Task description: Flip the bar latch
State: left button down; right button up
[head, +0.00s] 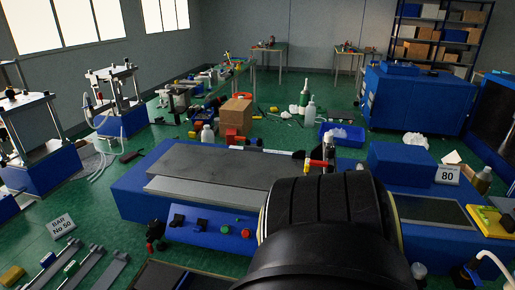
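The blue press (150,198) with grey flat plates (215,165) on top stands in the middle of the head view. A small red-tipped part (317,163) shows at the back right of the plates, beside a pale upright piece. It may be the bar latch, but it is too small to tell its position. A large black link of my arm comes up from the bottom and covers the press's right-centre part. My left gripper is not in view.
A green button (225,229) and a red button (245,233) sit on the press's front panel. A blue box (400,165) and an "80" sign (447,174) stand at the right. A cardboard box (236,113) and bottles stand behind.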

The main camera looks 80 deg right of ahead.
aim_at(322, 166)
jog(key=u, duration=0.05)
jog(key=k, duration=1.25)
jog(key=z, duration=1.2)
